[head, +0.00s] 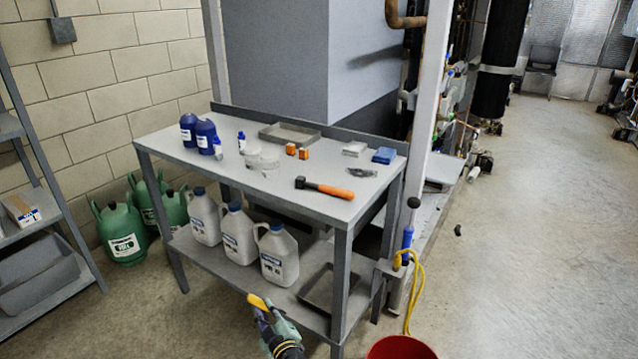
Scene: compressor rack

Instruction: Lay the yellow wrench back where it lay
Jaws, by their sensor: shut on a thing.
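My gripper (276,325) is low in the head view, in front of the bench's lower shelf. It is shut on the yellow wrench (259,302), of which a short yellow end shows, pointing up and left. The rest of the wrench is hidden by the gripper or too small to make out. The grey bench top (290,207) stands beyond and above the gripper in the picture. A tool with an orange handle and dark head (325,188) lies near its front right.
Blue bottles (206,137), white tubs (269,157), orange boxes (297,151), a shallow tray (289,136) and a blue pack (384,155) stand on the bench. White jugs (279,256) fill the lower shelf's left and middle. A red bucket (402,348) stands right of my gripper.

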